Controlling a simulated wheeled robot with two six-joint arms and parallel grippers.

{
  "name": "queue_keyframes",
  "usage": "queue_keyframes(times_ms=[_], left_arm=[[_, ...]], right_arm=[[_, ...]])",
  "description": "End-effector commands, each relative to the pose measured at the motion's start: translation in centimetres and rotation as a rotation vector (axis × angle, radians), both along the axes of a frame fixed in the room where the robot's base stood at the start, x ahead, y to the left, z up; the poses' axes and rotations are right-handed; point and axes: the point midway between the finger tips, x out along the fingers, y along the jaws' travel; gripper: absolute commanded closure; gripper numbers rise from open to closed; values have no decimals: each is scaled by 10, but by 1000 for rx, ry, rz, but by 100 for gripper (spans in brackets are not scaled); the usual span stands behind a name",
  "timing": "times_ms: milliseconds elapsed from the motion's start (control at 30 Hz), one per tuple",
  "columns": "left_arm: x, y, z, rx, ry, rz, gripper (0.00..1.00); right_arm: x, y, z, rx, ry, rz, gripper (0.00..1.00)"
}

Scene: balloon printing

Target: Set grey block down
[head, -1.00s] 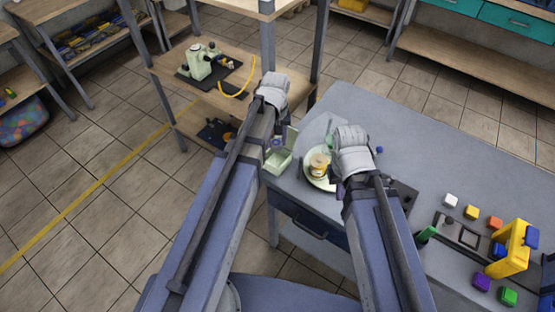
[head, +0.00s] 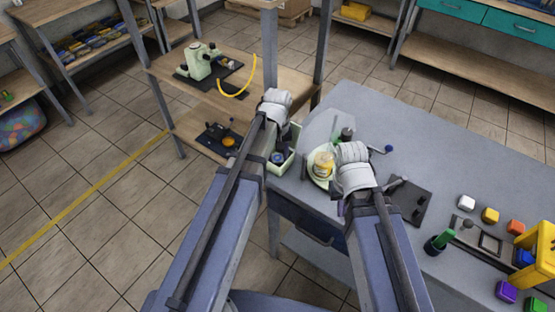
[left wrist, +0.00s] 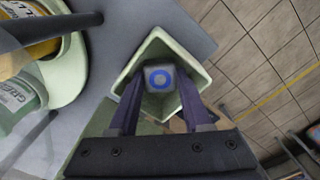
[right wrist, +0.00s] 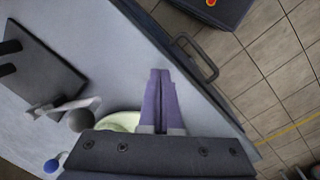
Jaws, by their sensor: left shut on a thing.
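The grey block (left wrist: 160,79), with a blue ring on its face, is between the two fingers of my left gripper (left wrist: 160,84) in the left wrist view. My left gripper is shut on it. The block is within the outline of a pale green open box (left wrist: 140,62); I cannot tell whether it touches the box floor. In the head view the box (head: 285,169) stands at the table's left corner, partly hidden by my left gripper (head: 277,145). My right gripper (right wrist: 160,75) has its fingers together, with nothing visible between them.
A pale green plate (head: 318,178) with a yellow-labelled jar (head: 323,163) is right of the box. Colored blocks and a yellow frame (head: 537,258) are at the right. The table edge is close to the box.

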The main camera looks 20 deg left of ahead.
Motion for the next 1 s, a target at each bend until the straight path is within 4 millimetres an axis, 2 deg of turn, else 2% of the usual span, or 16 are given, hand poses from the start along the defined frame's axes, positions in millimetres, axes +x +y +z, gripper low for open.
queue_keyframes(times_ms=[333, 367, 467, 767, 1000], left_arm=[[0, 0, -3, 0, 0, 0, 91], [0, 0, -2, 0, 0, 0, 49], [0, 0, -1, 0, 0, 0, 39], [0, 0, 0, 0, 0, 0, 39], [0, 0, 13, 0, 0, 0, 39]], right_arm=[[0, 0, -3, 0, 0, 0, 100], [0, 0, -2, 0, 0, 0, 100], [0, 0, -2, 0, 0, 0, 100], [0, 0, 0, 0, 0, 0, 100], [0, 0, 13, 0, 0, 0, 100]])
